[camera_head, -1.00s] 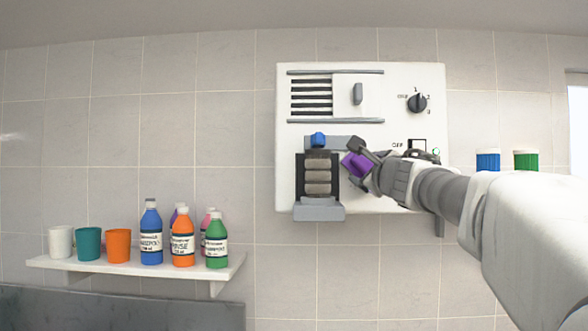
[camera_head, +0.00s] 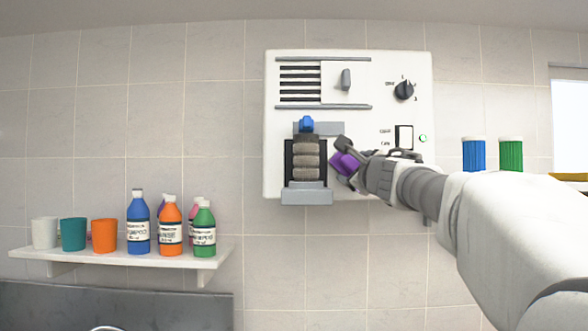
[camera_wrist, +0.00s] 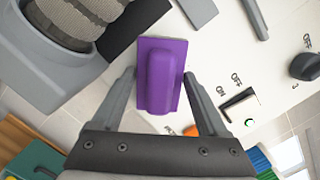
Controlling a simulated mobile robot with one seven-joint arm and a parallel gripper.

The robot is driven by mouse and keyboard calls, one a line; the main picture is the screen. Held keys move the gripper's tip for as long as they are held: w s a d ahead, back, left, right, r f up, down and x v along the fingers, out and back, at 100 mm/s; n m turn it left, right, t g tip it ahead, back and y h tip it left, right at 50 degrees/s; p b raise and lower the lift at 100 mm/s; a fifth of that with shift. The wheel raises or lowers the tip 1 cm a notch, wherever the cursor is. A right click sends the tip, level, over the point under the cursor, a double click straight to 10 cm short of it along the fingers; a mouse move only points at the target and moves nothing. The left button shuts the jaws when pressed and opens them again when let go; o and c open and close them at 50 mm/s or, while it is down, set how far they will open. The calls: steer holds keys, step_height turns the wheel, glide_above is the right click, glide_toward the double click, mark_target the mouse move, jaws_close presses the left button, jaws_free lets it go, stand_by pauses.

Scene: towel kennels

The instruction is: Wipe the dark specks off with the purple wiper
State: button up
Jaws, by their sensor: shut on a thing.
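The purple wiper (camera_head: 344,163) is in my gripper (camera_head: 342,160), in front of the white wall panel (camera_head: 385,70), just right of the roll holder. In the wrist view the wiper (camera_wrist: 161,75) lies between the two grey fingers of my gripper (camera_wrist: 160,78), which is shut on it. Its flat purple plate faces the panel; I cannot tell whether it touches. I cannot make out any dark specks; part of the panel is hidden behind the wiper and my arm.
The panel carries rolled towels (camera_head: 306,160) in a grey holder, a blue knob (camera_head: 306,124), a grey slider (camera_head: 346,79), a black dial (camera_head: 403,90) and a switch (camera_head: 404,137). A shelf (camera_head: 125,257) with cups and bottles is lower left. Blue (camera_head: 474,155) and green (camera_head: 511,155) containers stand right.

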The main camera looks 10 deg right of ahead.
steer(key=shift+w+f+b, duration=0.1)
steer(key=shift+f+b, duration=1.45)
steer(key=shift+b, duration=0.05)
steer(key=shift+r+p, duration=2.9)
steer(key=shift+r, duration=0.25)
step_height(320, 180, down, 6)
steer(key=b, duration=0.7)
steer(key=shift+f, duration=0.15)
steer(key=shift+s, duration=0.5)
steer(key=shift+s+a, duration=0.2)
steer(key=shift+s, duration=0.6)
steer(key=shift+s+a, duration=0.15)
steer(key=shift+s, duration=0.7)
steer(key=shift+s+a, duration=0.2)
steer(key=shift+s, duration=0.6)
